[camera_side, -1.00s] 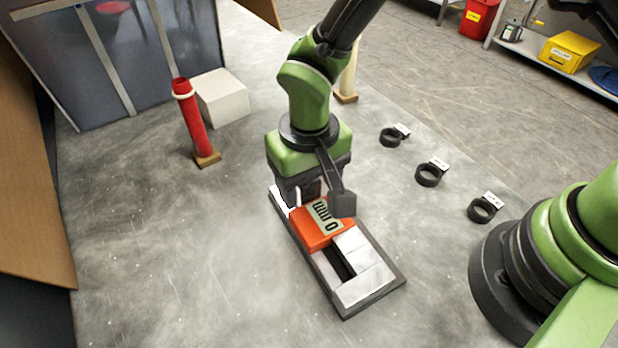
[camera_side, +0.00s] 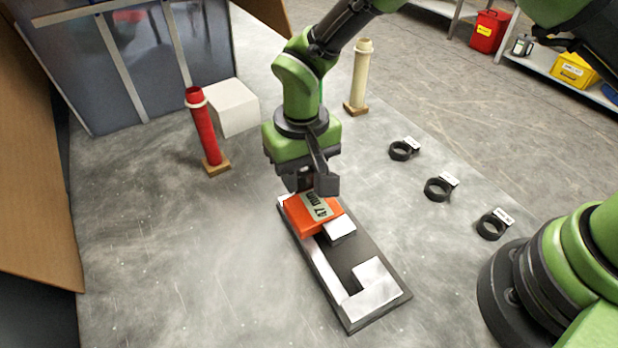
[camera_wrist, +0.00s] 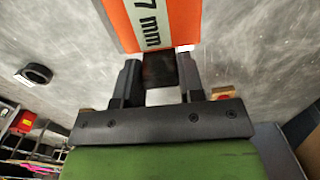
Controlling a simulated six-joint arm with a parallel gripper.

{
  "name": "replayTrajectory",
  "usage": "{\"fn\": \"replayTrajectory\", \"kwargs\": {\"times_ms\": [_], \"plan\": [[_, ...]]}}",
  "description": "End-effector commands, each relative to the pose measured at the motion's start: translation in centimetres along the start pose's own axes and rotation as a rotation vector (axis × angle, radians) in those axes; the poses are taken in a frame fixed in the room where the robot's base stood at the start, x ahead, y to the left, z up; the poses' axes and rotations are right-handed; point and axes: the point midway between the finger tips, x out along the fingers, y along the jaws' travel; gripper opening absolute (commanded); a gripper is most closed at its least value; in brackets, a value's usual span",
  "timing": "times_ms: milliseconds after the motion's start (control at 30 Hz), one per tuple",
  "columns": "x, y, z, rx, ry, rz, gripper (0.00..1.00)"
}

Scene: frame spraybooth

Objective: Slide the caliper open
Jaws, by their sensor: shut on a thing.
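The caliper lies on the table on a dark base plate (camera_side: 352,255). Its orange slider (camera_side: 298,218) sits near the far end, with a silver jaw (camera_side: 340,229) attached. Its display (camera_side: 320,207) reads 47 mm. A silver fixed jaw (camera_side: 376,283) is at the near end, and a wide gap separates the two jaws. My gripper (camera_side: 305,186) is low at the slider's far side. In the wrist view, my gripper (camera_wrist: 159,76) is shut on a dark block (camera_wrist: 160,68) beside the orange slider (camera_wrist: 119,25). The side view partly hides the fingertips.
A red tube (camera_side: 203,128) and a cream tube (camera_side: 360,75) stand on wooden bases. A white box (camera_side: 233,107) is behind the red tube. Black rings (camera_side: 439,188) with tags line the right. The table left of the caliper is clear.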

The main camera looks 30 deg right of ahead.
Motion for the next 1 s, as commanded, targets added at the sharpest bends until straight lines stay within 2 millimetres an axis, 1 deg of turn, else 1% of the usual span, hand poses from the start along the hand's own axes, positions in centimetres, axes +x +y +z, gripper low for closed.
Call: {"fn": "replayTrajectory", "kwargs": {"times_ms": [200,233,267,300,333,567,667,767,1000], "plan": [[0.0,0.0,0.0,0.002,0.001,0.0,0.0],[0.0,0.0,0.0,0.002,0.001,0.0,0.4],[0.0,0.1,0.0,0.002,0.001,0.0,0.47],[0.0,0.1,0.0,0.002,0.0,0.0,0.57],[0.0,0.1,0.0,0.001,0.0,0.0,0.62],[0.0,0.1,0.0,0.001,0.0,0.001,0.62],[-0.4,0.0,0.0,0.0,0.002,0.0,0.62],[-1.6,0.0,-0.1,0.0,0.004,-0.001,0.62],[-6.4,0.0,-0.1,0.001,0.005,-0.003,0.62]]}}
